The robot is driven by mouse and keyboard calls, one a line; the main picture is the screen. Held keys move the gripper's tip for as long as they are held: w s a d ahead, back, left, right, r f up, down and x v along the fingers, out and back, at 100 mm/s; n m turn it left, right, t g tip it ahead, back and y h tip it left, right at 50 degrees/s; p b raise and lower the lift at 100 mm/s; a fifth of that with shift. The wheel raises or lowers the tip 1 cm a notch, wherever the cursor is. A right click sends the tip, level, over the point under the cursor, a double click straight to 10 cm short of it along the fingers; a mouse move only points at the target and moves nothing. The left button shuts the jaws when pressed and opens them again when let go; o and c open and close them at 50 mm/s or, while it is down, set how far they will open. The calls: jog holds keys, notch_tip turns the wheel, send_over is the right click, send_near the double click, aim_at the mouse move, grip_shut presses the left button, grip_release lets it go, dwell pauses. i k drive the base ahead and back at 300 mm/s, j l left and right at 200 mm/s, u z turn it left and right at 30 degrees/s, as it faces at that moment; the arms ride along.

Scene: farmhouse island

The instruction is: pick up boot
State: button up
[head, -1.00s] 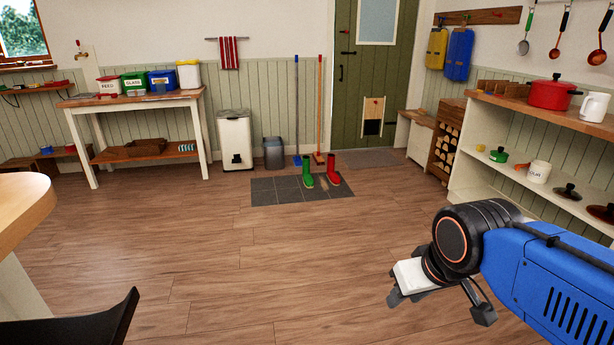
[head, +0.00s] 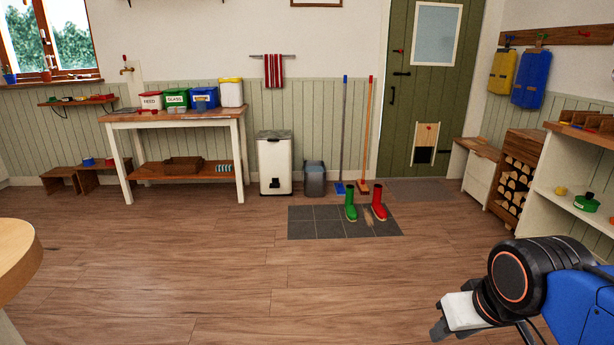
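A green boot (head: 350,204) and a red boot (head: 379,205) stand upright side by side on a dark grey tiled mat (head: 315,222) on the floor, before the far wall. My gripper (head: 482,335) is at the lower right of the head view, well in front of the boots and apart from them. Its fingers are partly cut off by the bottom edge, so how far they are open does not show. Nothing of the boots is hidden by my arm.
Wooden floor (head: 200,265) lies clear up to the mat. A blue broom (head: 342,140) and an orange broom (head: 368,140) lean behind the boots. A white bin (head: 275,165) and grey bucket (head: 315,180) stand left; shelving (head: 560,165) is right. A round tabletop (head: 15,255) juts in at left.

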aim_at(350, 212)
jog(key=i+j, duration=0.1)
jog(key=i, duration=3.3)
jog(key=i+z, duration=0.2)
jog(key=i, duration=0.25)
jog(key=i+j+z, duration=0.2)
jog(key=i, duration=0.25)
jog(key=i+z, duration=0.2)
jog(key=i, duration=0.25)
